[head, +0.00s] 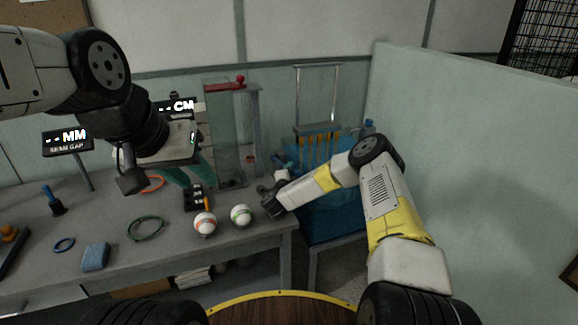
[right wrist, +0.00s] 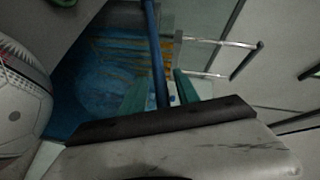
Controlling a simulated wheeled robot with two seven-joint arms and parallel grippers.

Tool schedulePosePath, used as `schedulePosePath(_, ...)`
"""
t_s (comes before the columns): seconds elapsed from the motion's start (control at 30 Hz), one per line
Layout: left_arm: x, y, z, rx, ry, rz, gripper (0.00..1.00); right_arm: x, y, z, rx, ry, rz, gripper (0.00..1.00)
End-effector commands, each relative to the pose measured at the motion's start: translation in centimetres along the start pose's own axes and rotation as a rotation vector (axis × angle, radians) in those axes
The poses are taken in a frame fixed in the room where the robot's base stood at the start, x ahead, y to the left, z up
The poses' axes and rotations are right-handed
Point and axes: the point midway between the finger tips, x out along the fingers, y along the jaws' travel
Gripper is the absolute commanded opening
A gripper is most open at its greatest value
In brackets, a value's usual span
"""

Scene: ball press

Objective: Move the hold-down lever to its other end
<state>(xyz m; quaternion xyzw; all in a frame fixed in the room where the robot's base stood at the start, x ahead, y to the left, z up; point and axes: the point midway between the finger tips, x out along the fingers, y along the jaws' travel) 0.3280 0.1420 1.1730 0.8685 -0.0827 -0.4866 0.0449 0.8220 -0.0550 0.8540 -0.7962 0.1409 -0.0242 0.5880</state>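A blue bar (right wrist: 154,45), which looks like the hold-down lever, runs between the teal fingers of my right gripper (right wrist: 161,88) in the right wrist view. The fingers are apart on either side of it, with a thin gap on the right; contact on the left cannot be told. In the head view, blue parts (head: 287,159) show beside the tank (head: 335,215), and my right arm hides the fingers and much of the lever. My left gripper (head: 190,174) has its teal fingers apart and empty above the bench, left of the clear press.
The clear press (head: 223,130) with a red-knobbed top stands behind. A pale partition (head: 480,180) bounds the right side.

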Motion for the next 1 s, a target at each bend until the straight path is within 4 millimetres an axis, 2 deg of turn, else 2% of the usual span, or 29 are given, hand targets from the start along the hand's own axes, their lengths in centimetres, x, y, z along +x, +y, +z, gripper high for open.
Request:
schedulePosePath(0.27,0.0,0.0,0.0,0.0,0.0,0.0,0.36,0.19,0.0,0.01,0.0,0.0,0.0,0.38)
schedulePosePath(0.4,0.0,0.0,0.0,0.0,0.0,0.0,0.36,0.18,0.01,0.02,0.0,0.0,0.0,0.1)
schedulePosePath(0.47,0.0,0.0,0.0,0.0,0.0,0.0,0.36,0.17,0.01,0.02,0.0,0.0,0.0,0.0)
schedulePosePath(1.0,0.0,0.0,0.0,0.0,0.0,0.0,0.36,0.15,0.06,0.02,-0.001,0.0,0.001,0.0)
